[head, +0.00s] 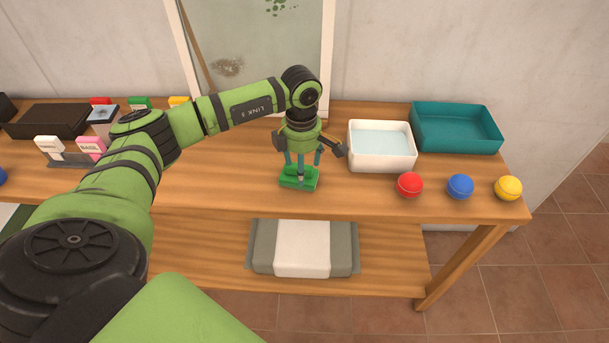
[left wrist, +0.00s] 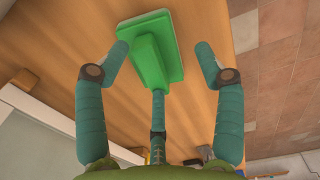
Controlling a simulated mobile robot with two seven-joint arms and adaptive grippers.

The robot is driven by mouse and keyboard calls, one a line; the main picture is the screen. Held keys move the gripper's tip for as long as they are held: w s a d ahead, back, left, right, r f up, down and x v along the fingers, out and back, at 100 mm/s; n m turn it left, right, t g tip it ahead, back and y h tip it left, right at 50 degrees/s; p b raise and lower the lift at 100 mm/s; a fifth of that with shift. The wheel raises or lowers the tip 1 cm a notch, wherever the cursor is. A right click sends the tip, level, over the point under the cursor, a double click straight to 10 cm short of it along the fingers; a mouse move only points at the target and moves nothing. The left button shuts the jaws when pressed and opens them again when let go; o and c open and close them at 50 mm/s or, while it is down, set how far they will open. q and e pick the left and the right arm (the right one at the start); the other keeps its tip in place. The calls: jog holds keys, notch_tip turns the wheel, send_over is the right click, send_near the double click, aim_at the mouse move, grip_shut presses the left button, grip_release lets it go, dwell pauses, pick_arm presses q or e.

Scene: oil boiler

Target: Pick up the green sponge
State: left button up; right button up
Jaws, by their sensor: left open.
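The green sponge (head: 298,184) lies on the wooden table near its front edge, left of the white basin. In the left wrist view the sponge (left wrist: 151,52) is a flat green block with a raised bar on top. My left gripper (head: 302,162) points down directly above the sponge, with its fingers spread. In the left wrist view the left gripper (left wrist: 160,55) has its fingers around the sponge's sides, apart from it, and nothing is held. The fingers hide part of the sponge in the head view. My right gripper is not in view.
A white basin (head: 381,169) holding pale liquid and a teal tray (head: 457,142) stand right of the gripper. Red (head: 410,185), blue (head: 460,187) and yellow (head: 508,188) balls line the front right. A dark box (head: 48,121) and small labelled items are at the left.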

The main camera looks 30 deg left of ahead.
pick_arm(q)
jog(key=shift+s+d+f, duration=0.15)
jog(key=shift+s+f, duration=0.1)
jog(key=shift+f, duration=0.2)
jog(key=shift+s+d+f, duration=0.1)
jog(key=shift+s+f, duration=0.1)
jog(key=shift+f, duration=0.5)
jog(key=shift+w+a+f, duration=0.1)
jog(key=shift+w+f, duration=0.25)
jog(key=shift+w, duration=0.1)
jog(key=c, duration=0.4)
jog(key=shift+r, duration=0.1)
jog(key=c, duration=0.8)
jog(key=shift+r, duration=0.1)
grip_shut()
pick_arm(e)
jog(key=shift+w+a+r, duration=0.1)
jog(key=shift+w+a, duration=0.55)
pick_arm(q)
jog(key=shift+a, duration=0.1)
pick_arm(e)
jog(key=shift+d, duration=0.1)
